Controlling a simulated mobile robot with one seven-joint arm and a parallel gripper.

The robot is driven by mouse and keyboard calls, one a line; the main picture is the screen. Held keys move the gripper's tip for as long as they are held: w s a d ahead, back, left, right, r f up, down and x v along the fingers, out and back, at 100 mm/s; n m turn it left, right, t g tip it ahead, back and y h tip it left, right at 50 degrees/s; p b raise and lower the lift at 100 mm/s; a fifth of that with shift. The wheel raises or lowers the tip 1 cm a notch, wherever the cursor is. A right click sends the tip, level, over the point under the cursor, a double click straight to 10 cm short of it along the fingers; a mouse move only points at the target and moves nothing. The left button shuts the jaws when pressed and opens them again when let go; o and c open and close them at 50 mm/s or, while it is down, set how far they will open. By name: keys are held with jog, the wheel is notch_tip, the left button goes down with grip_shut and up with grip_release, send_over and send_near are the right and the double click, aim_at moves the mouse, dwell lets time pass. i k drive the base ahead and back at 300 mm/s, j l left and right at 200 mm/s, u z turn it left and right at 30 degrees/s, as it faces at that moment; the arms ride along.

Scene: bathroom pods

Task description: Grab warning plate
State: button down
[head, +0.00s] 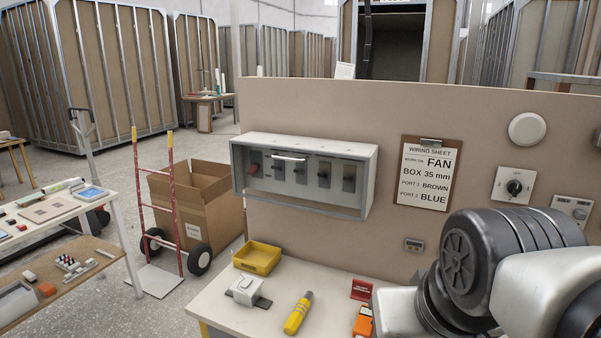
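A small red plate with pale lettering, likely the warning plate (361,289), stands on the white worktable (222,310) near the foot of the tan panel. Its lettering is too small to read. An orange object (363,321) is close in front of it, near the bottom edge of the view. My arm fills the lower right, to the right of the red plate. My gripper is not in view, so I cannot tell its state.
A yellow tray (257,258), a white box-like part (246,291) and a yellow tool (298,313) lie on the worktable. A grey switch box (305,172) and a wiring-sheet clipboard (427,180) are on the tan panel (310,105) behind.

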aim_at(362, 290)
jog(key=z, duration=0.2)
jog(key=i+j, duration=0.2)
jog(key=j, duration=0.15)
jog(key=i+j, duration=0.45)
jog(key=j, duration=0.2)
jog(key=z, duration=0.05)
